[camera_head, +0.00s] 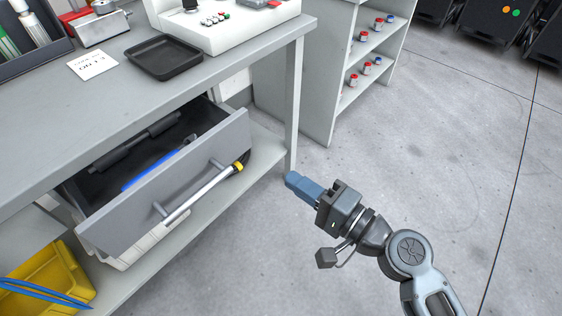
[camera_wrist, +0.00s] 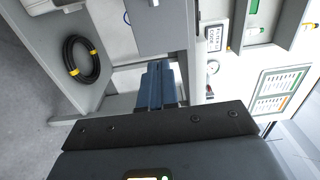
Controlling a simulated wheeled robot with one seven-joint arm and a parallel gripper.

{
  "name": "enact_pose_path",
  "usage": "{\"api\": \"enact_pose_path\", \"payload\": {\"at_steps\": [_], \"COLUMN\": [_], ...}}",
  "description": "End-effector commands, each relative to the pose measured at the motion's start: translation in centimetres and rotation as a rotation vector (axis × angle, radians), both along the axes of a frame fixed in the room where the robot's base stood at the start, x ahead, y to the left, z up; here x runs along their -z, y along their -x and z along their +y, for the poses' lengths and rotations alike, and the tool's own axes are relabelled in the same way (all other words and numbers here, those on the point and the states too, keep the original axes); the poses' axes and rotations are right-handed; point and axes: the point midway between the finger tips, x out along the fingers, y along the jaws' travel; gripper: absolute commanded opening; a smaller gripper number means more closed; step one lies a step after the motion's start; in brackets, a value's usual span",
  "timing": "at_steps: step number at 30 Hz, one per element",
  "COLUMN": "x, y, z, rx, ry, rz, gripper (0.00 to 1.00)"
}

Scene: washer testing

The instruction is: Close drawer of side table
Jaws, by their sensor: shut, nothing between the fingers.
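The drawer (camera_head: 172,189) of the grey side table (camera_head: 226,62) is pulled well out. Its front carries a long bar handle, and a blue-handled tool and dark items lie inside. My gripper (camera_head: 290,181) is shut and empty, with its blue fingers together. In the head view it is to the right of the drawer front, apart from it, near the table's front right leg. In the wrist view the shut blue fingers (camera_wrist: 157,84) point toward grey furniture; I cannot tell there which panel is the drawer.
A black tray (camera_head: 164,57) and a white control box (camera_head: 222,22) stand on the tabletop. A yellow bin (camera_head: 48,283) is on the lower shelf. A shelf unit (camera_head: 318,70) stands beyond the table. Open floor lies to the right. A coiled black cable (camera_wrist: 82,62) shows in the wrist view.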

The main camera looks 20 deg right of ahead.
Motion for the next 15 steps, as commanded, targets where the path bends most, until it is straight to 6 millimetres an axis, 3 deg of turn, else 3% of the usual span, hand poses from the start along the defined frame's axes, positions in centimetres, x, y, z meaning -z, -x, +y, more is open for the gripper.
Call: {"api": "enact_pose_path", "payload": {"at_steps": [15], "x": [-0.3], "y": [-7.4], "z": [5.1], "rx": [-0.001], "ry": [0.002], "rz": [-0.003], "gripper": [0.00]}}
